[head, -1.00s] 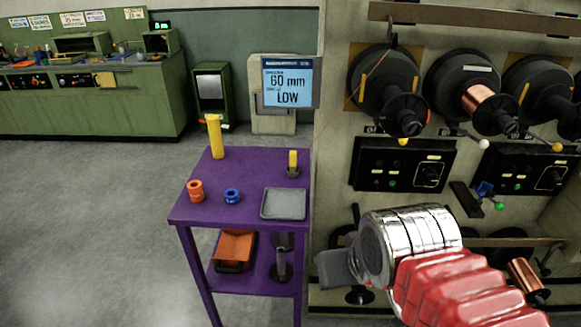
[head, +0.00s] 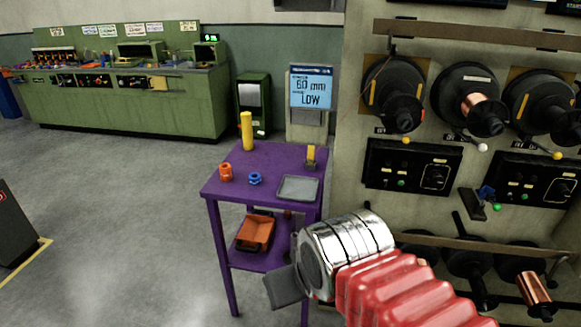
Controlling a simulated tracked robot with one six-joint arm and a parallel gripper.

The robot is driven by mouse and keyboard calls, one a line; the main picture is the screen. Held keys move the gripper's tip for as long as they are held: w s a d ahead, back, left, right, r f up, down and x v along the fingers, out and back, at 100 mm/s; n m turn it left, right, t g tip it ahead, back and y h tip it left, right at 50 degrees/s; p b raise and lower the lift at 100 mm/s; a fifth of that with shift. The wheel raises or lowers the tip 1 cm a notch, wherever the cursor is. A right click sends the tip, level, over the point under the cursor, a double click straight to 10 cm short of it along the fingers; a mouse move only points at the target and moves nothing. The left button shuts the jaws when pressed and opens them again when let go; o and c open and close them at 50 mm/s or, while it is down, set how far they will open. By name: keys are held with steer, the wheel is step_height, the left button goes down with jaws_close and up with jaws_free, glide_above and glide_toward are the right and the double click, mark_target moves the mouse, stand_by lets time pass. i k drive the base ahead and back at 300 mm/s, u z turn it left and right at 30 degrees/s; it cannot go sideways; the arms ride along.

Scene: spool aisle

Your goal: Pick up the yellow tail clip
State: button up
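A small yellow piece (head: 311,152) stands upright in a dark holder at the back right of the purple cart (head: 222,188); it looks like the yellow tail clip, but it is small here. A taller yellow cylinder (head: 247,132) stands at the cart's back left. My gripper (head: 284,288) is at the lower middle, in front of the cart's right side and lower in the picture than the cart top. It is apart from the yellow piece. Only a dark grey part of it shows beyond the silver wrist, so its opening is hidden.
On the cart are an orange spool (head: 226,173), a blue spool (head: 255,179) and an empty-looking grey tray (head: 298,188). An orange bin (head: 255,232) sits on its lower shelf. The spool rack (head: 352,150) stands close on the right. The floor (head: 130,200) at left is open.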

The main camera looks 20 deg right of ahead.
mark_target(310, 149)
steer(key=u, duration=0.65)
steer(key=k, duration=0.9)
steer(key=u, duration=0.6)
steer(key=i, duration=1)
steer(key=z, duration=0.45)
steer(key=i, duration=0.85)
steer(key=z, duration=0.9)
steer(key=i, duration=1.05)
steer(key=z, duration=0.5)
